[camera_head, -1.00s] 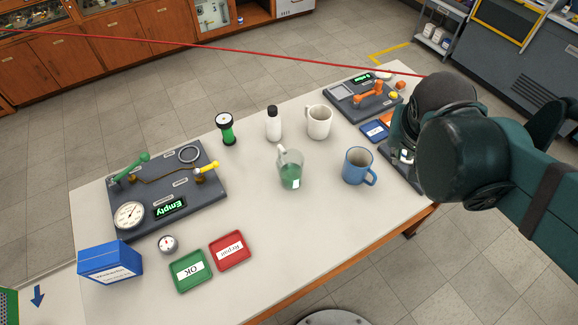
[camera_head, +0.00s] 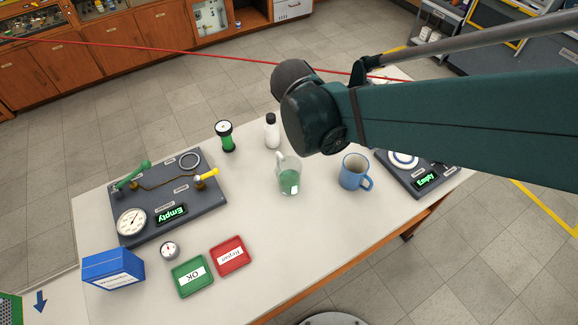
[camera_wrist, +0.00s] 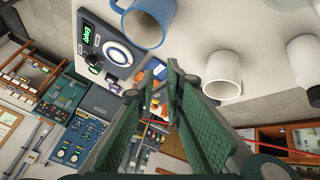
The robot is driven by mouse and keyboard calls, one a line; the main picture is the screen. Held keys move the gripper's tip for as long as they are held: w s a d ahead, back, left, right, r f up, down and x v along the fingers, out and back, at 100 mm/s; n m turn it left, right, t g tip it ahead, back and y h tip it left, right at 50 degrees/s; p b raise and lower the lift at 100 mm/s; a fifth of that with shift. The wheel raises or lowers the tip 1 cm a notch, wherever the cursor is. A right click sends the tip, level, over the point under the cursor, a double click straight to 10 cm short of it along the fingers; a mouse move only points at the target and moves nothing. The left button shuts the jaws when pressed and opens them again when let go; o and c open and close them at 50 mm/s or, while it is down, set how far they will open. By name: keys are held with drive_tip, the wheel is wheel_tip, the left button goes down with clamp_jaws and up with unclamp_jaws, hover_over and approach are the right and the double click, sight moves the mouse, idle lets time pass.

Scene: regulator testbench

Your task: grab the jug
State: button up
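The jug (camera_head: 289,178) is a clear vessel with green liquid, a handle and a white label. It stands upright near the middle of the table in the head view. I cannot make it out in the wrist view. In the head view my arm's end hangs over the table, behind and right of the jug, and hides the gripper's fingers. In the wrist view my gripper (camera_wrist: 152,82) has its green fingers apart with nothing held between them.
A blue mug (camera_head: 354,172) stands right of the jug, a white bottle (camera_head: 271,131) and a green-black cylinder (camera_head: 227,136) behind it. A white mug (camera_wrist: 222,75) shows in the wrist view. A testbench board (camera_head: 205,215) lies left. The table in front of the jug is clear.

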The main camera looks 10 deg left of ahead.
drive_tip(key=a+f+m+t+h+p, duration=0.1)
drive_tip(key=a+f+h, duration=0.1)
drive_tip(key=a, duration=0.9)
drive_tip(key=m+t, duration=0.1)
hover_over(286, 172)
drive_tip(key=w+a, duration=0.4)
wheel_tip(286, 172, down, 2)
drive_tip(key=s+a+f+t+b, duration=0.1)
drive_tip(key=s+f, duration=0.1)
drive_tip(key=s+a+f+m+t+h+b, duration=0.1)
drive_tip(key=s+f+b, duration=0.1)
drive_tip(key=s+a+f+m+t+b, duration=0.1)
drive_tip(key=s+f, duration=0.1)
drive_tip(key=shift+s+a, duration=0.2)
drive_tip(key=shift+s, duration=0.15)
drive_tip(key=shift+s+f+m+t+b, duration=0.15)
drive_tip(key=shift+s+m+t+b, duration=0.2)
drive_tip(key=shift+m+t+b, duration=0.05)
drive_tip(key=shift+d, duration=0.1)
drive_tip(key=shift+x, duration=1.25)
drive_tip(key=shift+w, duration=0.1)
